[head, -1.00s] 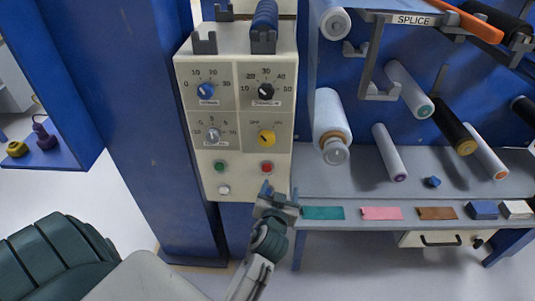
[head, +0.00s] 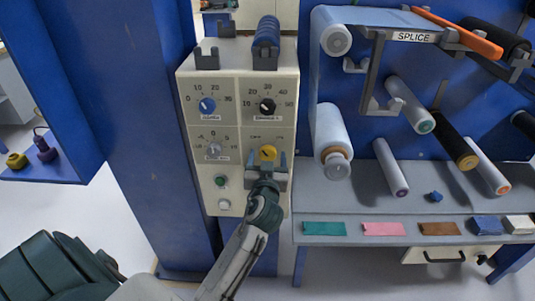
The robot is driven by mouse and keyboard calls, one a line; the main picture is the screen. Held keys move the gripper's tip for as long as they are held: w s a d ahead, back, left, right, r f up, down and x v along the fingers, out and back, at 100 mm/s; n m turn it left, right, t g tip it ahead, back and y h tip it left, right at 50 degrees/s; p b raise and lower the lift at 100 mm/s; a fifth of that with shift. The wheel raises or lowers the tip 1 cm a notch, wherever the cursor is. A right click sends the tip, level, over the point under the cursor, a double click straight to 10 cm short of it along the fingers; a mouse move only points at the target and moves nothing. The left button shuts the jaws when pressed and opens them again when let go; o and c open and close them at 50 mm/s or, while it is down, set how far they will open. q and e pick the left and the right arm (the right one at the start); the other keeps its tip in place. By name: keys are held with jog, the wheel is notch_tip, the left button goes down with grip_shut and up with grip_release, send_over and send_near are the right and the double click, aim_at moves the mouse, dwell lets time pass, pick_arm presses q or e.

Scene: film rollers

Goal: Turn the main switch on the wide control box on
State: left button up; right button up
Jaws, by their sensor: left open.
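The wide control box (head: 243,92) is a cream box fixed to the blue frame, left of centre in the head view. Its front has a blue knob (head: 208,105), a black knob (head: 267,105), a grey knob (head: 214,150) and a yellow switch (head: 268,153) with small lettering above it. My left gripper (head: 267,165) is open in front of the yellow switch, its fingers at either side of the switch's lower part. I cannot tell if they touch it. The red button is hidden behind my gripper. My right gripper is not in view.
A green button (head: 221,182) and a white button (head: 224,204) sit at the box's lower left. To the right, a grey bench (head: 350,228) carries coloured strips. Film rollers (head: 332,135) stick out above it. A blue post (head: 150,130) stands left of the box.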

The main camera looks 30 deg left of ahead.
pick_arm(q)
jog(key=shift+w+a, duration=0.3)
jog(key=shift+w, duration=0.15)
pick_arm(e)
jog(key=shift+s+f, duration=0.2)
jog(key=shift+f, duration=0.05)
pick_arm(q)
jog(key=c, duration=1)
